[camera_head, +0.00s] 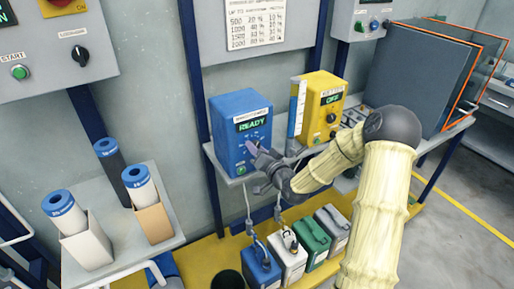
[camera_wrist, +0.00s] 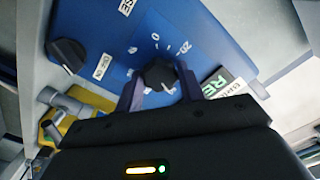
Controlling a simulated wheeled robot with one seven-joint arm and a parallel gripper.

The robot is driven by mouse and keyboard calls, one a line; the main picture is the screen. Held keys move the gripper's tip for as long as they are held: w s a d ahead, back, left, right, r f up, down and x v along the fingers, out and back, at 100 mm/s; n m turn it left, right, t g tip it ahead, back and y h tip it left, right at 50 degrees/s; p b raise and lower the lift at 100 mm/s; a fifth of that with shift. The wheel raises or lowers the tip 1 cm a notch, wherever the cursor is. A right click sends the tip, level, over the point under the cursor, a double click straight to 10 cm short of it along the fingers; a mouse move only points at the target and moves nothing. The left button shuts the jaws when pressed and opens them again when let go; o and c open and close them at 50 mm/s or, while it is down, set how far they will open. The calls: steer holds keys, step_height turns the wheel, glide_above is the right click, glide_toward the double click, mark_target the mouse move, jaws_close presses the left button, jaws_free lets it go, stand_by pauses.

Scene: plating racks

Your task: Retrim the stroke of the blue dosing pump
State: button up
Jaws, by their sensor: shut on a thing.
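The blue dosing pump (camera_head: 230,112) stands on a grey shelf, and its green display (camera_head: 252,124) reads READY. In the wrist view its blue front panel (camera_wrist: 205,30) shows a black knob (camera_wrist: 158,74) with a white scale around it. A second black knob (camera_wrist: 67,54) sits to the left on the same panel. My gripper (camera_wrist: 160,88) is shut on the black knob with the scale, one finger on each side. In the head view my gripper (camera_head: 254,150) is at the pump's front and hides part of it. The exact knob setting is not readable.
A yellow pump (camera_head: 318,95) with a display reading OFF and a clear measuring tube (camera_head: 296,108) stand right of the blue pump, close to my arm. Several canisters (camera_head: 290,255) stand below. A wall chart (camera_head: 255,25) hangs above. Blue-capped cylinders (camera_head: 138,185) stand at left.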

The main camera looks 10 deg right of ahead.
steer(key=shift+m+p, duration=0.35)
steer(key=shift+m, duration=0.85)
steer(key=o, duration=1)
steer(key=shift+c, duration=0.2)
steer(key=shift+s, duration=0.15)
steer(key=p+v, duration=0.9)
steer(key=v, duration=0.8)
